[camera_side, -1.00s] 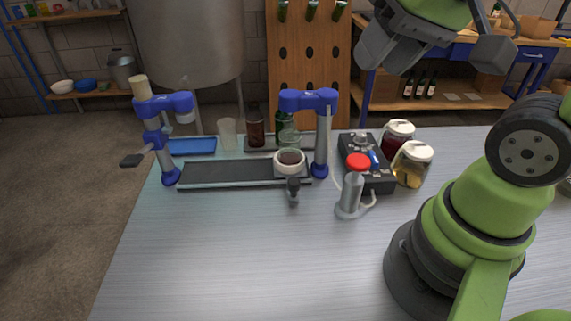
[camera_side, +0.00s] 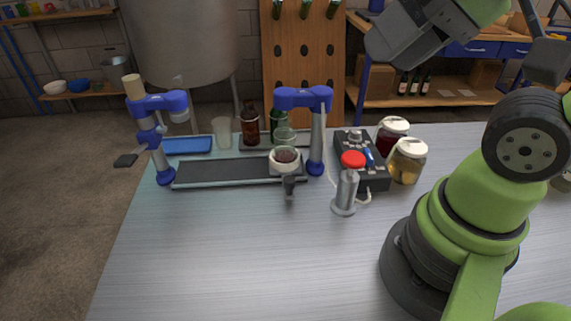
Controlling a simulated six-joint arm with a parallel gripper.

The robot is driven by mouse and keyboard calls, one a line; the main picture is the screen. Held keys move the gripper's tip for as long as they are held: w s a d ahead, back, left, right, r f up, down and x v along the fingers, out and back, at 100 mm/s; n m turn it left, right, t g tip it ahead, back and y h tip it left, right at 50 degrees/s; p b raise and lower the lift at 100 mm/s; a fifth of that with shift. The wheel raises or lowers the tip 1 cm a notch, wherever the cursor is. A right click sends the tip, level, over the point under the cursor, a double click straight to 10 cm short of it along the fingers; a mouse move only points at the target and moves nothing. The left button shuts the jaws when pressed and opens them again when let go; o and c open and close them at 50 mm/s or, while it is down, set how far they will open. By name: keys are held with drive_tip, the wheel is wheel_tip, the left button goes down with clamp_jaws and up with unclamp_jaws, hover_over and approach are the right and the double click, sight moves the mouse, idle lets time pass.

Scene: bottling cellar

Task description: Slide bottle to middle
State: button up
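A brown bottle (camera_side: 250,123) stands upright at the back of the steel table, behind the small conveyor. A green bottle (camera_side: 278,122) stands just right of it, partly hidden by a clear vessel (camera_side: 284,137) and the blue-topped stand. A cloudy clear cup (camera_side: 222,133) stands left of the brown bottle. Which bottle is meant, I cannot tell. Grey parts of my gripper (camera_side: 412,42) hang at the top right, high above the table and apart from the bottles. Its fingertips cannot be made out clearly.
The dark conveyor belt (camera_side: 225,172) has blue-headed stands at both ends and a white cup (camera_side: 285,160) at its right. The front table is clear.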

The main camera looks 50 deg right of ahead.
idle(0.3)
drive_tip(key=shift+o, duration=1.1)
drive_tip(key=n+g+h, duration=0.2)
drive_tip(key=n+g, duration=0.2)
drive_tip(key=g, duration=0.3)
hover_over(289, 179)
wheel_tip(289, 179, down, 17)
wheel_tip(289, 179, down, 10)
drive_tip(key=shift+f, duration=0.1)
clamp_jaws()
